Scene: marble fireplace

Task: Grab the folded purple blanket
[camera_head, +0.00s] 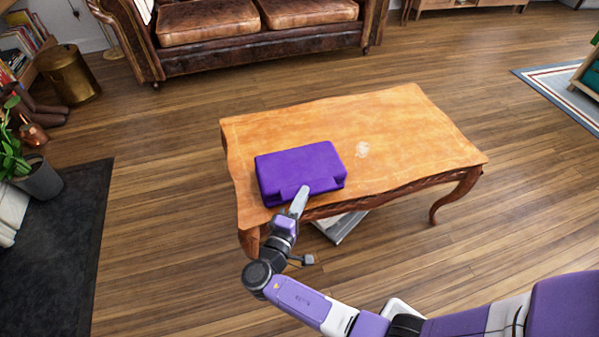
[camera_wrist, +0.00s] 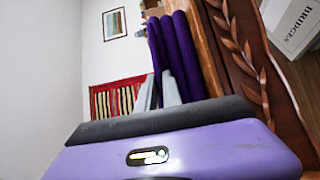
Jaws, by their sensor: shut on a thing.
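The folded purple blanket (camera_head: 302,166) lies on the left part of the wooden coffee table (camera_head: 400,130), at its front edge. My gripper (camera_head: 300,198) is at the blanket's front side and is shut on it. In the wrist view the blanket (camera_wrist: 182,55) shows as stacked purple folds, with my gripper's fingers (camera_wrist: 160,90) against it. The exact grip on the folds is partly hidden by the gripper body.
A brown leather sofa (camera_head: 240,30) stands behind the table. A grey book (camera_head: 342,226) is low under the table's front edge. A brass bin (camera_head: 68,75) and a potted plant (camera_head: 38,178) are at left. Wood floor is clear right of the table.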

